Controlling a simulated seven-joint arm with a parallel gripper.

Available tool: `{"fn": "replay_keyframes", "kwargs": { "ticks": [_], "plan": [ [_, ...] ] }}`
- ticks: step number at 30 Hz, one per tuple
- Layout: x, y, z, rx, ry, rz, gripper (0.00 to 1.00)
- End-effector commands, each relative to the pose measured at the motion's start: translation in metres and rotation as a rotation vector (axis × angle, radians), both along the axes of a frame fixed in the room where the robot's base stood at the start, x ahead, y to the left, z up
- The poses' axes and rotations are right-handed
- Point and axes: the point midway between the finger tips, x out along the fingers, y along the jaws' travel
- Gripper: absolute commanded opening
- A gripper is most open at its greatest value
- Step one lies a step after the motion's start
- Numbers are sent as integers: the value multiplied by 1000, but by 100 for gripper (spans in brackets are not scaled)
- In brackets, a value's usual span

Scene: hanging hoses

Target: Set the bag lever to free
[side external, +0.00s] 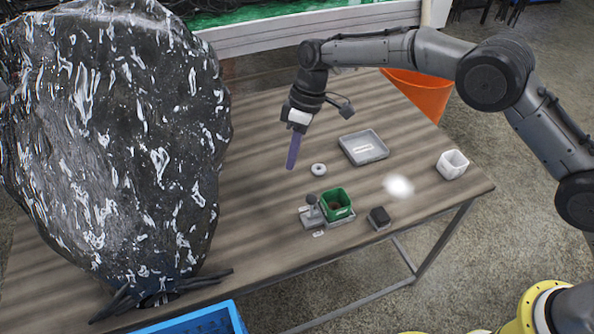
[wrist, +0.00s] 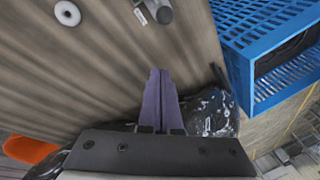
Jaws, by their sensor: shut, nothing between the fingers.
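A small grey lever unit with a round knob (side external: 312,205) stands on the table beside a green container (side external: 337,205). I take it to be the bag lever; its setting cannot be read. The knob end shows at the top edge of the wrist view (wrist: 163,14), beside a small white label (wrist: 141,17). My gripper (side external: 290,167) points down above the table, behind the lever unit and apart from it. Its purple fingers (wrist: 159,72) are together with nothing between them. A big black bag with white marks (side external: 115,130) fills the left of the side view.
A pale ring (side external: 318,169), a grey tray (side external: 363,147), a white cup (side external: 452,164) and a small dark block (side external: 379,217) are on the table (side external: 260,225). A blue crate (side external: 205,322) is at the front edge. An orange bucket (side external: 420,90) is behind.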

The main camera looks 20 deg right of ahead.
Motion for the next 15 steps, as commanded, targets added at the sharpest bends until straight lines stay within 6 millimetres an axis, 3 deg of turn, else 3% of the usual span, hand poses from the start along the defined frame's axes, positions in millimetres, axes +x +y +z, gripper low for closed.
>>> {"fn": "replay_keyframes", "kwargs": {
  "ticks": [15],
  "plan": [
    [-14, 25, -90, -3, 2, 1, 0]
  ]
}}
